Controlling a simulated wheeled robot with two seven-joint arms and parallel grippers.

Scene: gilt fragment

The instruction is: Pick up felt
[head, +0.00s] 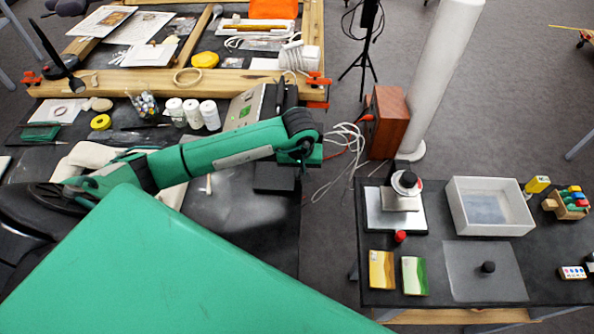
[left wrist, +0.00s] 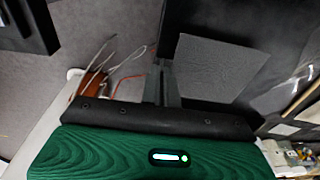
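A dark grey flat square, which looks like the felt, lies on the black left table near its right edge in the head view (head: 275,178). In the left wrist view a grey textured square (left wrist: 215,68), probably the same piece, lies just right of the fingers. My left gripper (head: 303,160) points down beside the piece's right side, near the table edge. My right gripper is not in view.
White bottles (head: 192,113) and a grey box (head: 243,105) stand behind my left arm. A wooden box (head: 387,122) with cables stands on the floor to the right. The right table holds a white tray (head: 490,228) and a grey sheet (head: 460,260). An orange cloth (head: 273,9) lies at the back.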

